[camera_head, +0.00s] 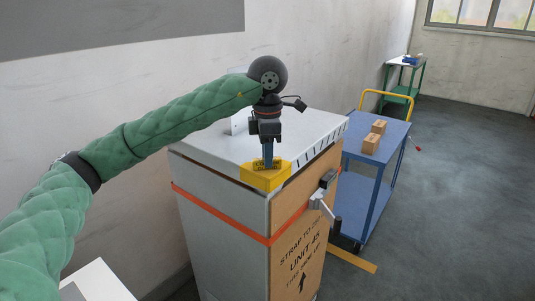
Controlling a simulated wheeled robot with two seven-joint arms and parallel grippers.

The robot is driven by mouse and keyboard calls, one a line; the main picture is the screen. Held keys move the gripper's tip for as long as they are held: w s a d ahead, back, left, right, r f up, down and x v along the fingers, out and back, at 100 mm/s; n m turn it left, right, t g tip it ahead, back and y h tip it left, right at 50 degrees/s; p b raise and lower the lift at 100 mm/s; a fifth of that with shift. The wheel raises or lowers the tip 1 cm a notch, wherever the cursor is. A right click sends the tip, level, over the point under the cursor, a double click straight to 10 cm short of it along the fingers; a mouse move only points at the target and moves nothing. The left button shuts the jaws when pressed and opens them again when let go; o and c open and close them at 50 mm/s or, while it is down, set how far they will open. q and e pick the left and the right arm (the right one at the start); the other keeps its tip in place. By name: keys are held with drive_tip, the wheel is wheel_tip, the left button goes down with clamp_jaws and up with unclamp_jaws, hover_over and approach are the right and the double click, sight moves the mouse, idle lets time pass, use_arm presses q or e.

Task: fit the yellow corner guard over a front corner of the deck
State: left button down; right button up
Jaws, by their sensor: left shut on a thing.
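The deck (215,148) is the pale grey top of a tall cabinet in the middle of the view. The yellow corner guard (264,180) is at the deck's near front corner and hides that corner. My left gripper (268,163) points down from above and is shut on the guard, its blue fingers at the guard's top. The guard looks roughly level. I cannot tell whether it rests fully on the corner or sits slightly above it. My right gripper is not in view.
An orange strap (222,215) runs round the cabinet, with a metal latch (322,201) on the brown front panel (299,250). A blue cart (377,150) with small boxes (372,144) stands at right. A wall rises behind. The floor at right is open.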

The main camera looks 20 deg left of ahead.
use_arm(q)
drive_tip(key=c, duration=1.2)
unclamp_jaws()
drive_tip(key=shift+c, duration=0.2)
wheel_tip(320, 180, up, 5)
drive_tip(key=shift+f+b, duration=0.1)
drive_tip(key=shift+b, duration=0.6)
drive_tip(key=shift+r, duration=1.45)
